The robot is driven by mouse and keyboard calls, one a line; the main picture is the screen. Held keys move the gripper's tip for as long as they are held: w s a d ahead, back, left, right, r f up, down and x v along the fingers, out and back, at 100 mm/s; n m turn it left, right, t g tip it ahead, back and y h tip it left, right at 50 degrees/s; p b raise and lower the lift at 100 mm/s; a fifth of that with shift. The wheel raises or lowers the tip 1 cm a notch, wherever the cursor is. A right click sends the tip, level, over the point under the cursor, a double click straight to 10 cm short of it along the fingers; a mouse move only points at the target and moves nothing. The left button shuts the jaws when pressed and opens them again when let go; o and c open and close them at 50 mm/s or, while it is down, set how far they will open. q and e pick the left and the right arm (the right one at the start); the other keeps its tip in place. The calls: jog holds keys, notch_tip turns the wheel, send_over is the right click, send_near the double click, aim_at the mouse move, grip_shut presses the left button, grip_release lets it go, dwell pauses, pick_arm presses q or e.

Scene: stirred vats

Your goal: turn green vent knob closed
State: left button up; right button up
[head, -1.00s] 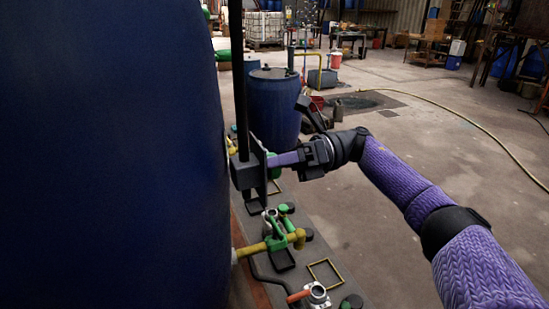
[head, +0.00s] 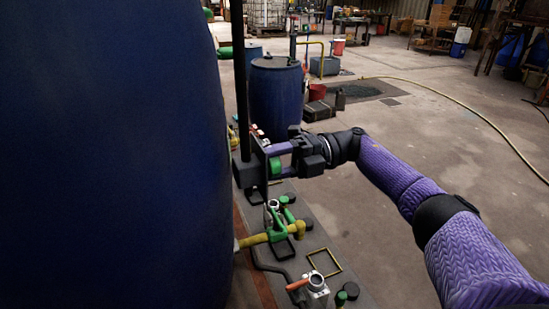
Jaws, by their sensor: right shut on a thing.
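The green vent knob (head: 275,166) sits on a dark upright panel (head: 258,160) beside the black post, at the right edge of the big blue vat. My right gripper (head: 279,160), with purple fingers, reaches in from the right and is shut on the knob, one finger above it and one below. The fingers and panel hide part of the knob, so its exact angle is hard to tell. My left gripper is not in view.
The big blue vat (head: 110,160) fills the left side. Below the knob are a yellow pipe (head: 265,238) with a green valve, and an orange-handled valve (head: 312,285). A blue barrel (head: 276,95) stands behind my gripper. The floor at right is mostly clear.

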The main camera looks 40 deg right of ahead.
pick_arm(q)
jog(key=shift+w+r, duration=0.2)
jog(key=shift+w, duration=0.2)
pick_arm(e)
jog(key=shift+m, duration=0.6)
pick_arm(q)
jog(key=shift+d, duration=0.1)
pick_arm(e)
jog(key=o, duration=1.3)
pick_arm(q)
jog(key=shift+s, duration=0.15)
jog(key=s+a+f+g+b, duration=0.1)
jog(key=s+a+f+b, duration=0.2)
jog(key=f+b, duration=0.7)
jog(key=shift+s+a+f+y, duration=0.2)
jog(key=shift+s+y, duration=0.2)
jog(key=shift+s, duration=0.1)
pick_arm(e)
jog(key=v, duration=1)
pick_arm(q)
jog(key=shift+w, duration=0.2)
